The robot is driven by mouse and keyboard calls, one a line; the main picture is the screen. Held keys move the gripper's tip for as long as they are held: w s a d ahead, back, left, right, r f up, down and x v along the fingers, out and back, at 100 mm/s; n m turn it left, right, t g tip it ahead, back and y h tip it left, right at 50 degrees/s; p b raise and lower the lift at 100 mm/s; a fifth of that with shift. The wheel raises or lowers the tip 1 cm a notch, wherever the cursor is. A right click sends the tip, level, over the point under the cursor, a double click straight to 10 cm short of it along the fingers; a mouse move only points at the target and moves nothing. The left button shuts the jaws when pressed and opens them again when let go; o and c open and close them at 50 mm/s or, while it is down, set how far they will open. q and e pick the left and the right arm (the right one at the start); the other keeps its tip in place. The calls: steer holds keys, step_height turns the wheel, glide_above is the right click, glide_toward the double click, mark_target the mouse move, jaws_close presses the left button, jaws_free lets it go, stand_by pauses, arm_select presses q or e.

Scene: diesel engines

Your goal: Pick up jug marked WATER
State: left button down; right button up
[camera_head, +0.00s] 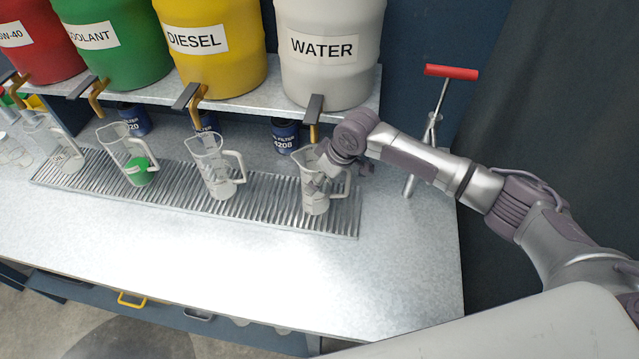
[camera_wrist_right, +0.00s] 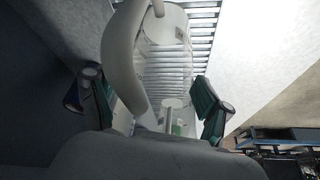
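A clear jug (camera_head: 315,203) with a pale handle stands upright on the slatted drip tray (camera_head: 262,205), under the tap of the white barrel marked WATER (camera_head: 330,65). No marking on this jug is readable. My right gripper (camera_head: 340,168) is at the jug's upper part and hides some of it. In the right wrist view, the jug (camera_wrist_right: 168,65) and its handle (camera_wrist_right: 120,60) show ahead of the right gripper (camera_wrist_right: 150,98). Its two fingers are spread wide, one on each side, with gaps to the jug. My left gripper is out of view.
Other jugs stand left on the tray: an empty-looking one (camera_head: 212,168), one with green content (camera_head: 135,160), and another (camera_head: 58,150). Brass taps hang above them. A red T-handled tool (camera_head: 450,72) stands right of the jug. The bench front (camera_head: 240,265) is clear.

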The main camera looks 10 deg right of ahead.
steer(key=shift+c, duration=1.1)
